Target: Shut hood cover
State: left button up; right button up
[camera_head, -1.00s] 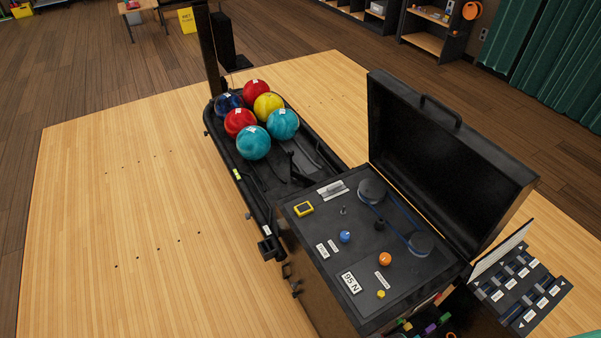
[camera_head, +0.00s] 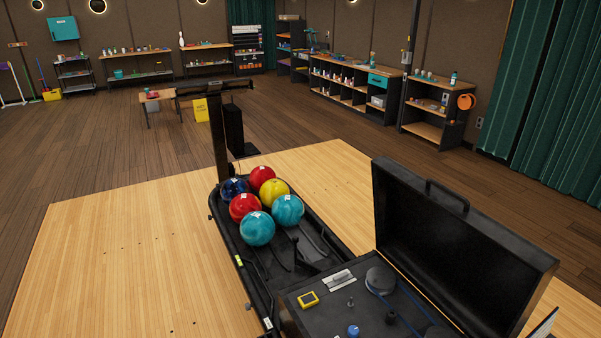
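The black hood cover (camera_head: 445,245) stands open, tilted up along the right side of the ball return machine. A handle (camera_head: 447,193) sits on its top edge. The machine's top panel (camera_head: 325,318) is exposed, with a grey pulley (camera_head: 380,279), a blue belt, a blue knob (camera_head: 353,331) and a small yellow-framed gauge (camera_head: 308,299). The near part of the panel is cut off by the bottom of the picture. Neither of my grippers shows.
A black ball rack (camera_head: 335,239) holding several red, yellow, teal and dark blue balls extends behind the machine. A dark post (camera_head: 218,135) stands at its far end. Shelves (camera_head: 350,88) line the far wall. The wooden floor left of the rack is clear.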

aim_at(486, 277)
jog(key=k+z, duration=0.15)
jog(key=z, duration=0.6)
